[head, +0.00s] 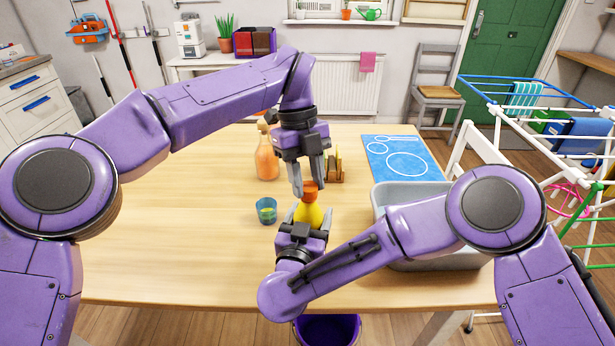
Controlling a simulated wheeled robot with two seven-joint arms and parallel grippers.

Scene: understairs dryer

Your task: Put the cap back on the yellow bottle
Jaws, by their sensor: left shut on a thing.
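The yellow bottle (310,216) stands upright near the middle of the wooden table, its lower part hidden behind my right gripper. The orange-red cap (310,191) is at the top of the bottle, in line with its neck. I cannot tell whether it is seated or just above. My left gripper (310,188) points down from above, shut on the cap. My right gripper (309,217) comes from the front, with one finger on each side of the bottle's body, seemingly closed against it.
A blue-green glass (266,210) stands left of the bottle. An orange bottle (266,158) and a small wooden rack (336,173) stand behind. A blue mat (402,158) lies back right, and a grey tub (412,187) is partly behind my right arm. The table's left side is clear.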

